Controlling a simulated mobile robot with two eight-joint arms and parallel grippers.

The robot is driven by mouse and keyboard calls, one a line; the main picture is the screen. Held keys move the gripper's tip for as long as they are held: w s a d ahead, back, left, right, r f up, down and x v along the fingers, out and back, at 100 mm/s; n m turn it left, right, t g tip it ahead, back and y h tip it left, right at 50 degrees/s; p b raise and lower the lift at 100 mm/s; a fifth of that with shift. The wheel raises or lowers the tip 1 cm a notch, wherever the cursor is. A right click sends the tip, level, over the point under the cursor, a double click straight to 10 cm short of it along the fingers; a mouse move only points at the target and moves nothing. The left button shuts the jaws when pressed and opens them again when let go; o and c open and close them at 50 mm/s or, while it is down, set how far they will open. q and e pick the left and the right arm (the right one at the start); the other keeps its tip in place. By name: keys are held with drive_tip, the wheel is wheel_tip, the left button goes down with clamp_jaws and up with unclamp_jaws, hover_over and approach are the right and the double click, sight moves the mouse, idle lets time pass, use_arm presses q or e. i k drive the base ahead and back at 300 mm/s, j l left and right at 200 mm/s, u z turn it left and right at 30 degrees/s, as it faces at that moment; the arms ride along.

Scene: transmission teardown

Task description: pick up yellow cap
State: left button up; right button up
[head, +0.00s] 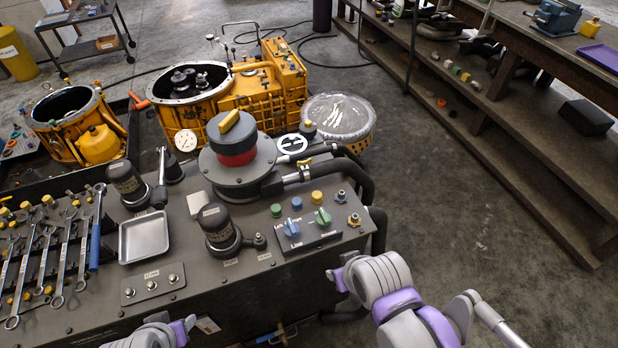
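Several yellow caps or knobs show in the head view, and I cannot tell which one is the yellow cap. A yellow bar-shaped piece (229,121) sits on top of the red and black cylinder on the grey bench. A round yellow button (316,197) is on the bench's right end, beside a blue and a green one. A small yellow-topped fitting (308,125) stands behind the bench. Parts of my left arm show at the bottom edge and parts of my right arm at the lower right. No fingertips of either gripper are visible.
The bench (200,296) carries wrenches (62,250) at left, a shallow metal tray (144,238), dark cylinders and black hoses (352,175). Yellow transmission housings (262,92) and a clear-topped tub (340,117) stand behind. Brown shelving (530,165) is at right. Grey floor (470,215) between is clear.

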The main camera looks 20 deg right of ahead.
sight(317, 198)
drive_tip(key=k+l+z, duration=0.1)
drive_tip(key=z, duration=0.35)
drive_tip(key=l+z, duration=0.15)
drive_tip(key=z, duration=0.35)
drive_tip(key=l+u, duration=0.1)
drive_tip(key=l, duration=0.25)
drive_tip(key=k+l+u, duration=0.1)
drive_tip(key=l, duration=0.25)
drive_tip(key=k+l+u, duration=0.1)
drive_tip(key=l, duration=0.2)
drive_tip(key=i+l+u, duration=0.1)
drive_tip(key=l, duration=0.25)
drive_tip(key=i+l+u, duration=0.1)
drive_tip(key=l, duration=0.25)
drive_tip(key=i+l+u, duration=0.1)
drive_tip(key=l, duration=0.25)
drive_tip(key=i+l+u, duration=0.2)
drive_tip(key=i+l, duration=0.2)
drive_tip(key=i, duration=0.15)
